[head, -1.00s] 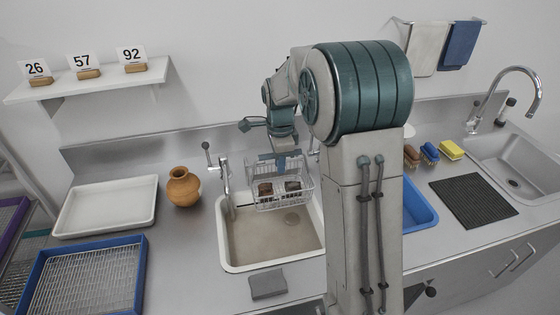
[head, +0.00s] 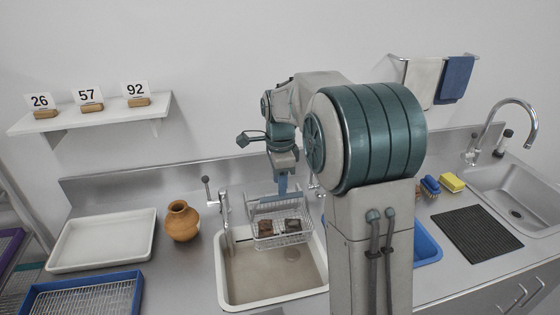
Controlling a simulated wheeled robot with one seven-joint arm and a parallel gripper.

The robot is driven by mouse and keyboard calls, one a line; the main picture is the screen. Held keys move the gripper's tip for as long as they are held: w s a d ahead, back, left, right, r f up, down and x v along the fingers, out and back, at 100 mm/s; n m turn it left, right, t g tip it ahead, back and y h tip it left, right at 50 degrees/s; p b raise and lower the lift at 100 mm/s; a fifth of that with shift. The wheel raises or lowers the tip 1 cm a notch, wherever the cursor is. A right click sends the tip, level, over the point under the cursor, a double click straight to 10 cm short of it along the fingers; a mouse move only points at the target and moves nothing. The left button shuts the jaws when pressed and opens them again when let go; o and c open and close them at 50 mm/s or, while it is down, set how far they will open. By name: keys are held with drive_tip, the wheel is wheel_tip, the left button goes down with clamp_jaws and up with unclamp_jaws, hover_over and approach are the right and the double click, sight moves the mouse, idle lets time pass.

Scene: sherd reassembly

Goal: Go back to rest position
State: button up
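My gripper (head: 283,188) points down above the back of a wire basket (head: 283,240). Its fingertips are small and I cannot tell whether they are apart, or whether they touch the basket's raised back part. The basket sits over the white-rimmed basin (head: 225,290) and holds a brown sherd (head: 265,229) and a dark sherd (head: 292,226). The rest of my arm stands to the right and hides part of the counter behind it.
A clay pot (head: 182,222) and a tap (head: 226,208) stand left of the basin. A white tray (head: 62,268) and a blue rack tray (head: 30,295) lie farther left. A blue tub (head: 428,247), dark mat (head: 480,230) and sink (head: 520,180) are at right.

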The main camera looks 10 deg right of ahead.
wheel_tip(320, 180, up, 8)
drive_tip(key=s+f+n+t, duration=0.1)
drive_tip(key=s+f+n, duration=0.2)
drive_tip(key=s+n, duration=0.6)
drive_tip(key=s+f+n+t, duration=0.2)
drive_tip(key=s+f+n, duration=0.2)
drive_tip(key=s+n, duration=0.5)
drive_tip(key=s, duration=0.8)
drive_tip(key=shift+s, duration=0.1)
drive_tip(key=shift+c, duration=0.4)
